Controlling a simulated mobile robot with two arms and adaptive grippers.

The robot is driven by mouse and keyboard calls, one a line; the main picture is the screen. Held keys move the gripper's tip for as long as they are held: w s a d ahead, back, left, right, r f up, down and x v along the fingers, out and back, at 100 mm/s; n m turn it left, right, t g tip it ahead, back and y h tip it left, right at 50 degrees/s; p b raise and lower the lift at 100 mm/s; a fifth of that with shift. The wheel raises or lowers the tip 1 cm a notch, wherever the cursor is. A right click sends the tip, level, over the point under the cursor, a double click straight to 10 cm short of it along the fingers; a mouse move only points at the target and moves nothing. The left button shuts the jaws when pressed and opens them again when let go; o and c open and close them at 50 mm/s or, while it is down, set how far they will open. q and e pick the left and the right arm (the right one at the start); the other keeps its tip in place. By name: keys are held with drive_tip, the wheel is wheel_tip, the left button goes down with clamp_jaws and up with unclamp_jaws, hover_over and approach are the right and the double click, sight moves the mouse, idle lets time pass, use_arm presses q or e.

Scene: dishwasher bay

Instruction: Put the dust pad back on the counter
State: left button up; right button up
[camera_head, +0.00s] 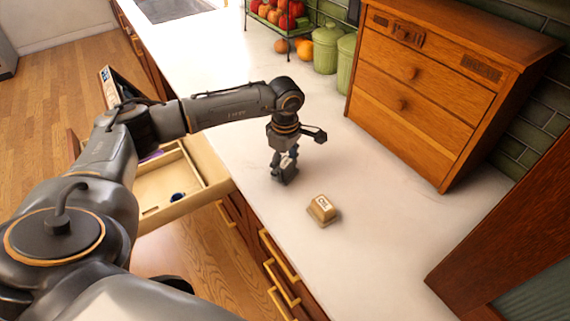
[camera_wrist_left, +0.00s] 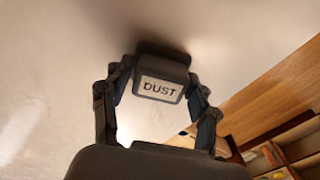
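The dust pad (camera_wrist_left: 160,82) is a small dark block with a pale label reading DUST. In the left wrist view it sits between the two fingertips of my left gripper (camera_wrist_left: 162,78), which close on its sides. A dark shadow on the counter lies right against its far edge. In the head view my left gripper (camera_head: 284,168) points down low over the white counter (camera_head: 390,235), with the dark pad hardly distinguishable at its tips. Whether the pad touches the counter is hard to tell. My right gripper is not in view.
A tan block (camera_head: 323,210) with a pale label stands on the counter close to the gripper. An open drawer (camera_head: 218,184) holding a small blue item (camera_head: 178,197) juts out below. A wooden chest (camera_head: 420,85), green canisters (camera_head: 327,48) and a fruit rack stand behind.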

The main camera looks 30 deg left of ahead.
sight(285, 162)
use_arm(q)
drive_tip(key=shift+o, duration=0.3)
drive_tip(key=shift+r+p, duration=0.3)
wheel_tip(285, 162, up, 12)
drive_tip(key=b, duration=0.3)
drive_tip(key=shift+b, duration=0.4)
drive_tip(key=shift+f, duration=0.2)
